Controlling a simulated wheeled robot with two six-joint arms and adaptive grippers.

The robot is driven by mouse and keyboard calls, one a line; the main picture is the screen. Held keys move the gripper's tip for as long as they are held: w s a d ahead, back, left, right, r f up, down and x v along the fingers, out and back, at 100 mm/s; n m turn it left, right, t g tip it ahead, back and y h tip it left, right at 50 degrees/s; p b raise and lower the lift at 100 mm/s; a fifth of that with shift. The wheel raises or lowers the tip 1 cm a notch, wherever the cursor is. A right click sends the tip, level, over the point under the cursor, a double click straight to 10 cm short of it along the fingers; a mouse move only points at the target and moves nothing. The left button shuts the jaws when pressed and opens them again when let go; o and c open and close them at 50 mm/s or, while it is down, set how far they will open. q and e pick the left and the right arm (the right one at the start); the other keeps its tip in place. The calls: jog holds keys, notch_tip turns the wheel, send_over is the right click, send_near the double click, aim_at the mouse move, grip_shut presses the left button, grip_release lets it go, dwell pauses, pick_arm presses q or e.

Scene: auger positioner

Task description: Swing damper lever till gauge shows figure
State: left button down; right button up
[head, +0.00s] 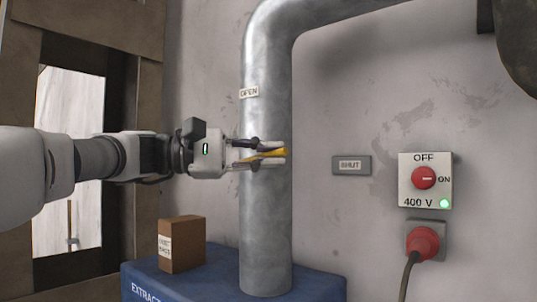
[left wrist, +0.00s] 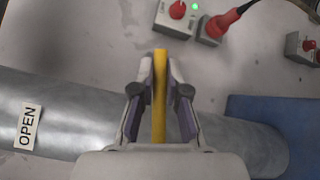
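The yellow damper lever (head: 270,153) is on the grey metal duct pipe (head: 266,215). My left gripper (head: 272,152) reaches in from the left across the front of the pipe. In the left wrist view, the lever (left wrist: 160,70) runs between the fingertips, which close on both its sides; the gripper (left wrist: 160,75) is shut on it. The fingers hide part of the lever. An OPEN label (head: 249,92) is on the pipe above the gripper, and a SHUT plate (head: 352,165) is on the wall to the right. No gauge face shows. My right gripper is out of view.
A switch box (head: 425,197) marked OFF, ON and 400 V has a red knob and a lit green lamp. A red plug (head: 422,240) with a cable sits below it. A brown box (head: 182,244) stands on the blue extractor unit (head: 318,285). A window is at left.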

pick_arm(q)
jog(key=n, duration=0.1)
jog(key=r+n+h+b, duration=0.1)
jog(key=r+n+t+h+b, duration=0.1)
jog(key=shift+w+a, duration=0.3)
jog(key=shift+a, duration=0.1)
jog(key=shift+r+n+h, duration=0.3)
jog(key=shift+r+h, duration=0.1)
jog(key=c, duration=1.4)
grip_release()
jog(key=shift+o, duration=1.1)
jog(key=shift+w+d, duration=0.1)
jog(key=shift+w+d+f, duration=0.1)
jog(key=shift+w+d, duration=0.05)
jog(key=shift+d, duration=0.2)
jog(key=v, duration=1.2)
